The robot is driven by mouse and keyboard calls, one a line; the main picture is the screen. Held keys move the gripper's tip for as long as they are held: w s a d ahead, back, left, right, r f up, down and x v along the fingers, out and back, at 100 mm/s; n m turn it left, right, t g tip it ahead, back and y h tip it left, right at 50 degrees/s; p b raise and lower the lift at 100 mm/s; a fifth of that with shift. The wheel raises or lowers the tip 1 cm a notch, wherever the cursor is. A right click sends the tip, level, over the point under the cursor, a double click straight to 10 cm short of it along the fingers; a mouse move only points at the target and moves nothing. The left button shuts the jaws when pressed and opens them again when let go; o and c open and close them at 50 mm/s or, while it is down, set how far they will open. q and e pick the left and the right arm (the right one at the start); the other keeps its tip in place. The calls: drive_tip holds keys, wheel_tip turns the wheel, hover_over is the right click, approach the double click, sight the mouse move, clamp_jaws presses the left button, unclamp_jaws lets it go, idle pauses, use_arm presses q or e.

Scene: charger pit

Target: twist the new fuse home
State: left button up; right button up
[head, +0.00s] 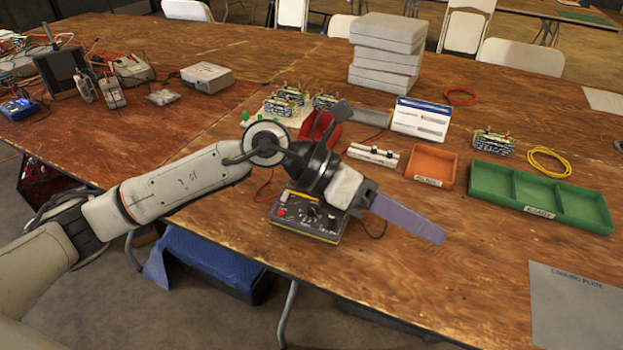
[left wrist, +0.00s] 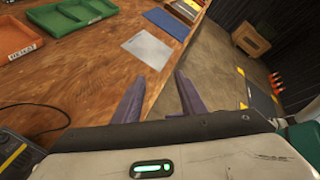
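My left gripper (head: 436,231) reaches over the table from the left, its purple fingers pointing right. In the left wrist view its two fingers (left wrist: 158,92) stand apart with nothing between them. I cannot make out the new fuse for certain in either view. A black and yellow device (head: 308,218) with knobs and a red button sits on the table below my left wrist, partly covered by it. A white block with dark parts on top (head: 373,154) lies behind the gripper. My right gripper is in neither view.
An orange tray (head: 430,165) and a green divided tray (head: 540,196) stand right of the gripper. Several small green-and-black units (head: 493,142) stand on the table. Grey boxes (head: 385,50) are stacked behind. A grey plate (head: 577,305) lies front right; bare wood lies between.

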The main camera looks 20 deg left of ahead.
use_arm(q)
drive_tip(key=w+a+f+m+y, duration=0.1)
drive_tip(key=w+a+f+y, duration=0.15)
drive_tip(key=a, duration=0.25)
drive_tip(key=w+a+f+y, duration=0.2)
drive_tip(key=a+y, duration=0.2)
drive_tip(key=a, duration=0.2)
drive_tip(key=t+y, duration=0.1)
drive_tip(key=y, duration=0.2)
approach(329, 217)
drive_tip(key=p+x, duration=0.1)
drive_tip(key=x, duration=0.7)
drive_tip(key=shift+w+d+f, duration=0.15)
drive_tip(key=shift+w+d, duration=0.05)
drive_tip(key=shift+d, duration=0.05)
drive_tip(key=c, duration=0.9)
